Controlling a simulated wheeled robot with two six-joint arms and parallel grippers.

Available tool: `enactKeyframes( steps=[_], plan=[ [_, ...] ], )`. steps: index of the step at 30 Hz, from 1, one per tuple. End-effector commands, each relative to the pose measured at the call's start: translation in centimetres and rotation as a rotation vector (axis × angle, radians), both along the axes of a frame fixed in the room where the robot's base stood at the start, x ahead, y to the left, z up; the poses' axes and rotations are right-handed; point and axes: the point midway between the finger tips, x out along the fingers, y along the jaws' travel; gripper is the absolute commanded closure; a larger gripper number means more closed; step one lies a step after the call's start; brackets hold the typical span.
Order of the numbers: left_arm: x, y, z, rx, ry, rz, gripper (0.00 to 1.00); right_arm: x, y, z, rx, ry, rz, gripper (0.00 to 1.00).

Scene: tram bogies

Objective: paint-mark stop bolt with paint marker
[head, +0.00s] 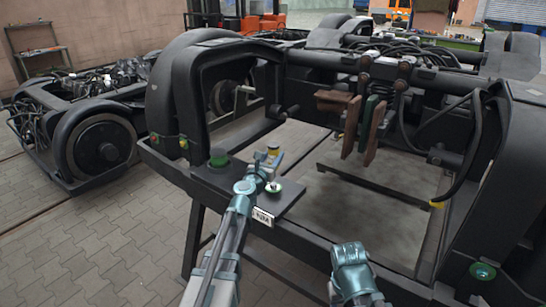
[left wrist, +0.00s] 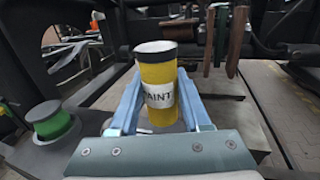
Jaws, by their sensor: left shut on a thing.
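My left gripper (head: 265,165) is shut on the paint marker (head: 273,151), a yellow cylinder with a dark top. In the left wrist view the paint marker (left wrist: 158,85) stands upright between the two blue fingers (left wrist: 160,103), its label reading "PAINT". A small pale-topped green piece (head: 272,187) is just in front of the gripper. I cannot tell which of these is the stop bolt. My right gripper's fingers do not show.
The dark plate (head: 240,197) sits on the near corner of the bogie frame (head: 290,232). Brown and green hanging blocks (head: 372,125) and cables are to the right. Another bogie (head: 90,135) stands at the left. Paved floor (head: 80,245) is clear at lower left.

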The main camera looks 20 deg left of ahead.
Motion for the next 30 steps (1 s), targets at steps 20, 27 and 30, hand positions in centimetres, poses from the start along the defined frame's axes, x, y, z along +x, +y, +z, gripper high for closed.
enactKeyframes(
  steps=[20, 27, 30],
  plan=[
    [0.0, 0.0, -4.1, 0.0, 0.0, 0.0, 1.0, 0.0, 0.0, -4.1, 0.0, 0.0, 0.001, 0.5],
    [0.0, 0.0, -5.7, 0.0, 0.0, 0.0, 1.0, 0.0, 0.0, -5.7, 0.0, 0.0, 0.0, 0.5],
    [0.0, 0.0, -6.2, 0.0, 0.0, 0.0, 1.0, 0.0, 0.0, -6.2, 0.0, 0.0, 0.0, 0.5]
  ],
)
